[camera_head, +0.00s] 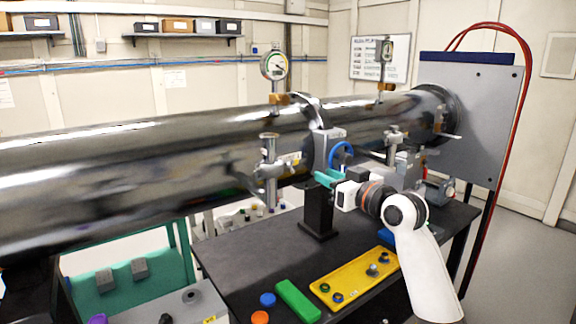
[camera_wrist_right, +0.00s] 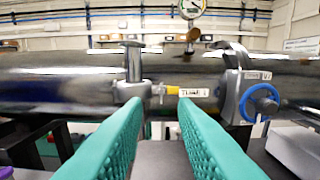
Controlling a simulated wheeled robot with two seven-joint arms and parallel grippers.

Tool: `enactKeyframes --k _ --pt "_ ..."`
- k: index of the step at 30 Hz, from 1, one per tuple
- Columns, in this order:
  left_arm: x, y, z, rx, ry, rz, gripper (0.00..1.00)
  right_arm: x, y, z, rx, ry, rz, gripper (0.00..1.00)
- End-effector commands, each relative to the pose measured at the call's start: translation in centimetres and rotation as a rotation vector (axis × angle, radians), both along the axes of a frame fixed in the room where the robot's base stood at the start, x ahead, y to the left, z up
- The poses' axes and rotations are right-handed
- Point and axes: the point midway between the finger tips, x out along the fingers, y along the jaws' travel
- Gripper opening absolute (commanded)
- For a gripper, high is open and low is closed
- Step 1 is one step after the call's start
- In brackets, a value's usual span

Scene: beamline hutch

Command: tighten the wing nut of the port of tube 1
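A long, shiny dark tube (camera_head: 120,165) runs across the head view. A metal port (camera_head: 268,150) with a clamp hangs on its near side; it also shows in the wrist view (camera_wrist_right: 133,65). What looks like the wing nut (camera_wrist_right: 159,90) sits at the right of the clamp, beside a yellow and white tag (camera_wrist_right: 190,92) whose print I cannot read surely. My right gripper (camera_head: 322,179) has teal fingers pointing at the port. In the wrist view the fingers (camera_wrist_right: 158,105) are apart, with nothing between them, short of the port. My left gripper is not in view.
A blue handwheel (camera_head: 341,154) on a grey valve is close to my right gripper. A gauge (camera_head: 274,66) stands above the tube. A second port (camera_head: 393,145) is farther right. The dark table (camera_head: 235,255) below bears a yellow tray (camera_head: 352,290) and a green block (camera_head: 298,300).

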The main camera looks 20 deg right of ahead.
Motion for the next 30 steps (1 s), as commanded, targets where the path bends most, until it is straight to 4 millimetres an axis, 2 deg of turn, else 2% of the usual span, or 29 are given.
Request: enactKeyframes --k 5,12,18,24,30 --pt "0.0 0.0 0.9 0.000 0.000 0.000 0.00 1.9 0.8 0.4 0.004 0.000 0.002 0.25" --pt "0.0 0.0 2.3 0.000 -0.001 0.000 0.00 6.6 2.5 0.4 0.004 0.001 0.001 0.25" --pt "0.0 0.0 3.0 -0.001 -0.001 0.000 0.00 9.6 3.5 0.3 0.004 0.000 0.001 0.25" --pt "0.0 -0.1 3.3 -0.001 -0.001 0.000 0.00 10.9 4.0 0.1 0.000 0.000 0.000 0.25" --pt "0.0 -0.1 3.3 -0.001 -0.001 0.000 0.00 11.1 4.1 0.0 0.000 0.001 0.000 0.25"
